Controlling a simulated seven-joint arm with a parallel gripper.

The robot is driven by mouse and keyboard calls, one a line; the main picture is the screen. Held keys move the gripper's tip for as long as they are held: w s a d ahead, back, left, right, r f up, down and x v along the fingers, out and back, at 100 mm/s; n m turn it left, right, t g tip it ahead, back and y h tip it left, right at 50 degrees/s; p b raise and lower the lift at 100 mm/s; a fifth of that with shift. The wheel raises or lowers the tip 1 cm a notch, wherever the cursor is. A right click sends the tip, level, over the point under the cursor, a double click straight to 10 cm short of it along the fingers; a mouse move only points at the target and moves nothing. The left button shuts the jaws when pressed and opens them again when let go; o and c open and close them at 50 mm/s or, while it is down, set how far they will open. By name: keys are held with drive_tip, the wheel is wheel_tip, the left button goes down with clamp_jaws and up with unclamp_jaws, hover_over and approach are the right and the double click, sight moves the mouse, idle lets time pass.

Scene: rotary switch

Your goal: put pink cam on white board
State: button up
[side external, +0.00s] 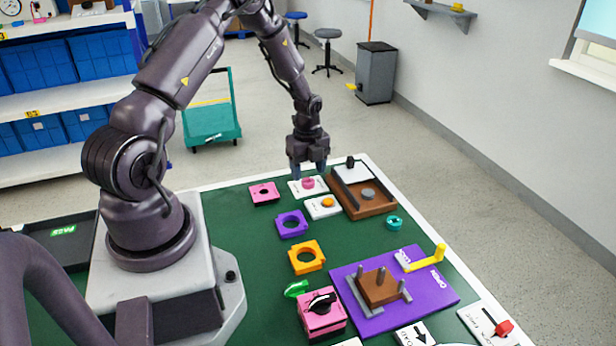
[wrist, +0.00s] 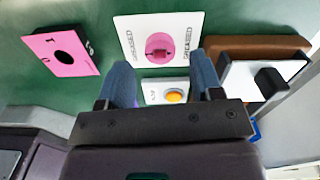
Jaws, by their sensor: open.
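The pink cam (side external: 308,183) is a small round piece with a raised grip across its middle. It rests on a white board (side external: 294,189) at the far side of the green table. In the wrist view the cam (wrist: 158,47) lies near the middle of this board (wrist: 127,28), which is marked "GREASED" on two sides. My gripper (side external: 308,168) points down just above the cam in the side view. In the wrist view its blue fingers (wrist: 163,72) are apart with nothing held between them; the cam appears beyond the tips.
A pink plate (side external: 264,193) with a hole lies left of the board. A white card with an orange button (side external: 327,203) is close in front. A brown tray (side external: 372,208) with a white panel stands right. Purple and orange plates lie nearer.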

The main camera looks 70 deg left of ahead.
drive_tip(key=d+r+n+t+y, duration=0.15)
drive_tip(key=d+r, duration=0.25)
drive_tip(key=r, duration=0.6)
drive_tip(key=d+r+n+g, duration=0.1)
drive_tip(key=d+r+n, duration=0.15)
drive_tip(key=r, duration=0.65)
drive_tip(key=s+d+r+n+t, duration=0.2)
drive_tip(key=s+d+r+n, duration=0.4)
drive_tip(key=d, duration=0.3)
drive_tip(key=s+d+r+n+t+h, duration=0.1)
drive_tip(key=s+d+r+n+t, duration=0.2)
drive_tip(key=s+d+r+n, duration=0.3)
drive_tip(key=s+d, duration=0.2)
drive_tip(key=d, duration=0.1)
drive_tip(key=shift+d+r, duration=0.25)
drive_tip(key=shift+d, duration=0.1)
drive_tip(key=shift+h, duration=0.25)
